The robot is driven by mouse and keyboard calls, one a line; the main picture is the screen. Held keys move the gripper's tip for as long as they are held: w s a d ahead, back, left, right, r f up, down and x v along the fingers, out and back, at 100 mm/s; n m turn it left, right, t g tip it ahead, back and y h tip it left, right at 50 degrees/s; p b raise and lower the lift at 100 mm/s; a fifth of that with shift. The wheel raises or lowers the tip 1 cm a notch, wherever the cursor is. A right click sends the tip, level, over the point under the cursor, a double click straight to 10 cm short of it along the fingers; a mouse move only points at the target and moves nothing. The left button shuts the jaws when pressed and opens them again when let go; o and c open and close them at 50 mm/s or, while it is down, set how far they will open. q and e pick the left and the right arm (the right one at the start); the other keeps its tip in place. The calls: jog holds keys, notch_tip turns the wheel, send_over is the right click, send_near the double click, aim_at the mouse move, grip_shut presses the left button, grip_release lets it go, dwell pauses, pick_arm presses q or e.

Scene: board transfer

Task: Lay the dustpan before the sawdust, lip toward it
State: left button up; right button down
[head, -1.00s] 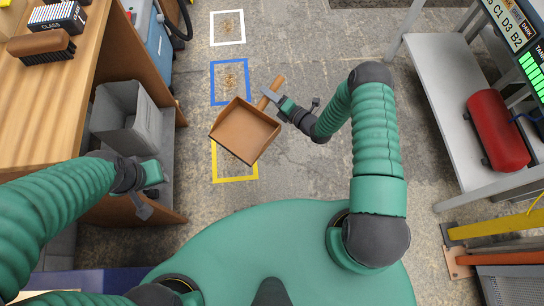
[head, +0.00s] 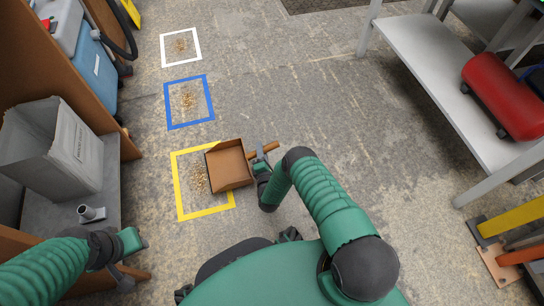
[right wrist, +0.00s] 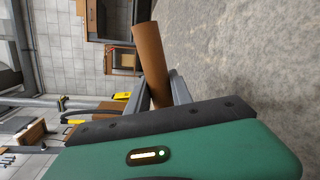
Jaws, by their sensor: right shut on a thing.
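The brown dustpan (head: 231,166) is at the right side of the yellow square (head: 180,202), covering part of its right edge. Its open lip points left, toward the sawdust (head: 198,178) inside that square. The pan is at or close to the floor; I cannot tell whether it touches. My right gripper (head: 262,158) is shut on the dustpan's handle, which also shows between the fingers in the right wrist view (right wrist: 151,62). My left gripper (head: 124,272) is at the lower left, away from the dustpan, and its jaws are unclear.
A blue square (head: 189,125) and a white square (head: 165,62), each with sawdust inside, lie farther ahead. A grey bin (head: 55,145) stands on a shelf at left. A metal bench with a red tank (head: 503,98) is at right. The middle floor is clear.

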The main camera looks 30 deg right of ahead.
jog(key=d+f+b, duration=0.1)
jog(key=d+b, duration=0.1)
jog(key=d+f+b, duration=0.2)
jog(key=d, duration=0.1)
jog(key=s+d+f+b, duration=0.1)
jog(key=d+f+b, duration=0.1)
jog(key=d+b, duration=0.1)
jog(key=shift+d, duration=0.2)
jog(key=shift+r, duration=0.3)
jog(key=c, duration=1.1)
grip_release()
jog(key=shift+f, duration=0.1)
jog(key=shift+c, duration=0.2)
